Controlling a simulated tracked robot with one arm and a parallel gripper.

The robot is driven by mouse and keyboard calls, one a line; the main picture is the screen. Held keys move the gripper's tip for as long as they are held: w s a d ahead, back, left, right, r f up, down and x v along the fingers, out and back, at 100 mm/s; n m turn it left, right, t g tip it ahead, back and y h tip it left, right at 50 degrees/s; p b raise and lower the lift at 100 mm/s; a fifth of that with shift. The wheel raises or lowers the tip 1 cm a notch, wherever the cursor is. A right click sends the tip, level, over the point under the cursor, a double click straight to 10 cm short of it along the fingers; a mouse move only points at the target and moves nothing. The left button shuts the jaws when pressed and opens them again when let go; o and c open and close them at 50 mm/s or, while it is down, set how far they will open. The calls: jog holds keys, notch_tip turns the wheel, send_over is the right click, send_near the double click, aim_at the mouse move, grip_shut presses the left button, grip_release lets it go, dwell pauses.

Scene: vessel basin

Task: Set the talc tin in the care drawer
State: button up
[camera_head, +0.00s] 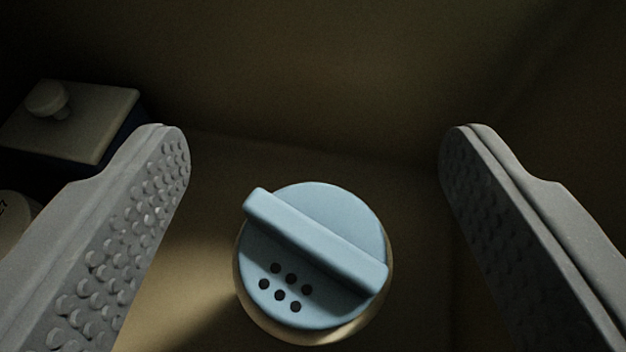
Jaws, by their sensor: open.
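The talc tin (314,258) stands upright below my gripper, seen from above. Its round light-blue lid has a raised diagonal bar and several dark holes, and a cream rim of the body shows under the lid. My gripper (314,140) is open, with one studded grey finger on each side of the tin and a clear gap to both. The tin's lower body is hidden under its lid. I cannot tell whether the brown-walled space around it is the care drawer.
A dark box with a pale top and a round knob (75,115) stands at the upper left, behind the left finger. A pale round object (12,222) with dark marking is partly cut off at the left edge. Plain brown walls (320,70) rise behind and to the right.

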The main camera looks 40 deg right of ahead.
jog(key=p+v, duration=0.1)
jog(key=v, duration=0.6)
dwell(0.3)
